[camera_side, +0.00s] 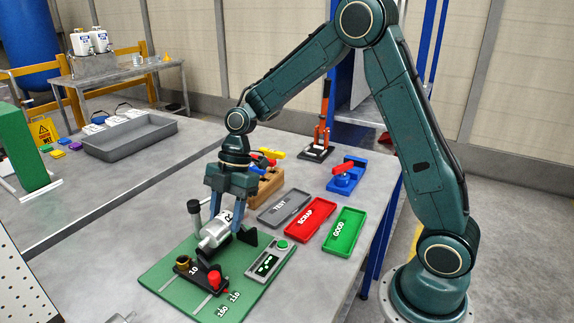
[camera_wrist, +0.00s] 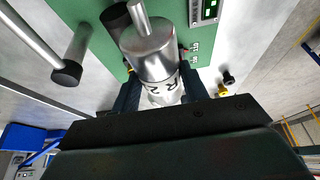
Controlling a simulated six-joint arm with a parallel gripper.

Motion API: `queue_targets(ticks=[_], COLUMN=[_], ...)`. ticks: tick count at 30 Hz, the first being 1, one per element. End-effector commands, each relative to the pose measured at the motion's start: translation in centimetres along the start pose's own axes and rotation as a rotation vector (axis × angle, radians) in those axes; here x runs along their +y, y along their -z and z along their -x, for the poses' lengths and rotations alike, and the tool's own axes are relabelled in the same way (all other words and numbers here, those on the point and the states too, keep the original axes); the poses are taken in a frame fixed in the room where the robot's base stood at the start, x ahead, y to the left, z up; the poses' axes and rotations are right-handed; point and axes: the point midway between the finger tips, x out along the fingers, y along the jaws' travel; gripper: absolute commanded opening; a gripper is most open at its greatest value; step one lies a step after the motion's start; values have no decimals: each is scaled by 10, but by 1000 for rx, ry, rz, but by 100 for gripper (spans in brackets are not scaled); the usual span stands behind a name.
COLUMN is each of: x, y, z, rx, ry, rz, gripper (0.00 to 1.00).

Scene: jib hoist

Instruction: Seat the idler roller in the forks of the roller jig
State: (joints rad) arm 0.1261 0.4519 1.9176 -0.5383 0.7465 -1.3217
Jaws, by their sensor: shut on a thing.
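The idler roller (camera_side: 214,234) is a silver cylinder with a white band lettered "R". My gripper (camera_side: 230,208) points down and is shut across its banded part, over the green base plate (camera_side: 160,262). In the wrist view the roller (camera_wrist: 152,52) lies between the fingers, with its thin shaft (camera_wrist: 138,14) toward the top. I cannot tell whether the shaft touches a fork.
A black-capped post (camera_side: 194,208) stands close left of the roller. A dark block (camera_side: 190,270) with brass and red parts is in front, and a grey control box (camera_side: 268,260) to the right. Grey, red (camera_side: 303,219) and green (camera_side: 344,232) trays lie further right.

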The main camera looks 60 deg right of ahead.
Motion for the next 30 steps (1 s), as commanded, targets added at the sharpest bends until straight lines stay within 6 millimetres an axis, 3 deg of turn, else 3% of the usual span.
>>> queue_targets(ticks=[18,30], x=[0,0], y=[-13,-16], z=[-33,-40], rx=[1,1], ry=[2,2], rz=[-1,0], gripper=[2,2])
